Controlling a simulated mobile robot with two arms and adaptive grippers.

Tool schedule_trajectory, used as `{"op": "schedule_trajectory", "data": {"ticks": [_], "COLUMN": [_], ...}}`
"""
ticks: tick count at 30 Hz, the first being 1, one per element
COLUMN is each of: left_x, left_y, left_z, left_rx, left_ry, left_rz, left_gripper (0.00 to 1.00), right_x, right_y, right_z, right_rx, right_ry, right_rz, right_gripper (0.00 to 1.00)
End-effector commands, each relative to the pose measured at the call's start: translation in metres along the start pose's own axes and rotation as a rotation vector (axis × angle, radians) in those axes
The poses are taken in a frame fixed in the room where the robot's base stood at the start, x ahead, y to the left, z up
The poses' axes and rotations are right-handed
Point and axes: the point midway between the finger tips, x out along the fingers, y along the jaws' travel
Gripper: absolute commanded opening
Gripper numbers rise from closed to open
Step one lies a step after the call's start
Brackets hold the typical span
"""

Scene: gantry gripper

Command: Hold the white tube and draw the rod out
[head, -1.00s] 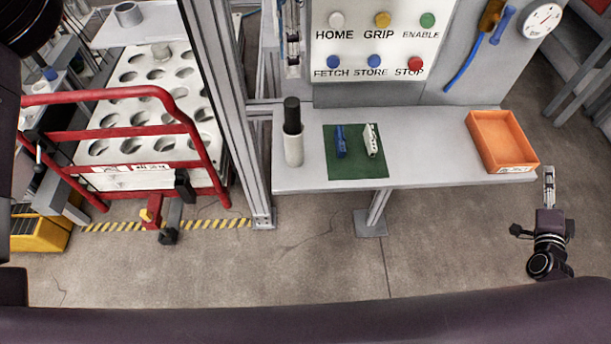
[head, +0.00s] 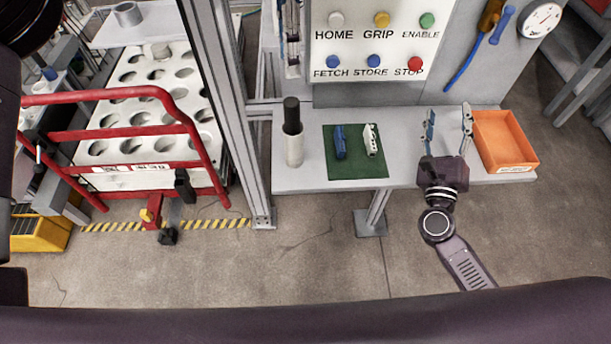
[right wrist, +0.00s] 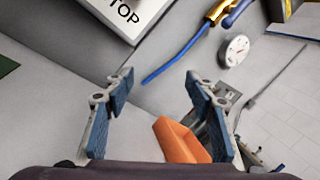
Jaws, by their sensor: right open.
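The white tube (head: 294,151) stands upright on the bench at the left of the green mat. The black rod (head: 291,110) sticks up out of its top; its lower part is hidden inside the tube. My right gripper (head: 449,112) is open and empty over the right part of the bench, between the mat and the orange tray, well to the right of the tube. Its two spread blue-padded fingers also show in the right wrist view (right wrist: 158,85) with nothing between them. The tube and rod are not in the right wrist view. My left gripper is not in view.
A green mat (head: 346,172) holds a blue piece (head: 340,143) and a white piece (head: 372,140). An orange tray (head: 511,152) sits at the bench's right end. A button panel (head: 350,40) rises behind. A metal post (head: 226,120) stands left of the tube.

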Motion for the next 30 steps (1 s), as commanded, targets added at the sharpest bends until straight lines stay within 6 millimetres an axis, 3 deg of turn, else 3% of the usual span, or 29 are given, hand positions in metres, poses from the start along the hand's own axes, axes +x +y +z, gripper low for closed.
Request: {"op": "schedule_trajectory", "data": {"ticks": [1, 3, 9, 15, 18, 24, 30], "left_x": [0.000, 0.000, 0.000, 0.000, 0.000, 0.000, 0.000], "left_y": [0.000, 0.000, 0.000, 0.000, 0.000, 0.000, 0.000], "left_z": [0.000, 0.000, 0.000, 0.000, 0.000, 0.000, 0.000], "left_rx": [0.000, 0.000, 0.000, 0.000, 0.000, 0.000, 0.000], "left_ry": [0.000, 0.000, 0.000, 0.000, 0.000, 0.000, 0.000], "left_rz": [0.000, 0.000, 0.000, 0.000, 0.000, 0.000, 0.000], "left_gripper": [0.29, 0.29, 0.29, 0.29, 0.29, 0.29, 0.29], "right_x": [-0.014, -0.034, -0.100, -0.165, -0.189, -0.207, -0.187], "right_y": [0.024, 0.054, 0.133, 0.192, 0.209, 0.226, 0.239], "right_z": [0.017, 0.039, 0.099, 0.142, 0.157, 0.170, 0.177], "right_rx": [0.084, 0.192, 0.465, 0.638, 0.688, 0.730, 0.735], "right_ry": [-0.012, -0.025, -0.038, -0.020, -0.010, -0.001, -0.001], "right_rz": [0.046, 0.111, 0.311, 0.495, 0.558, 0.614, 0.615], "right_gripper": [0.50, 0.50, 0.50, 0.50, 0.50, 0.50, 0.50]}}
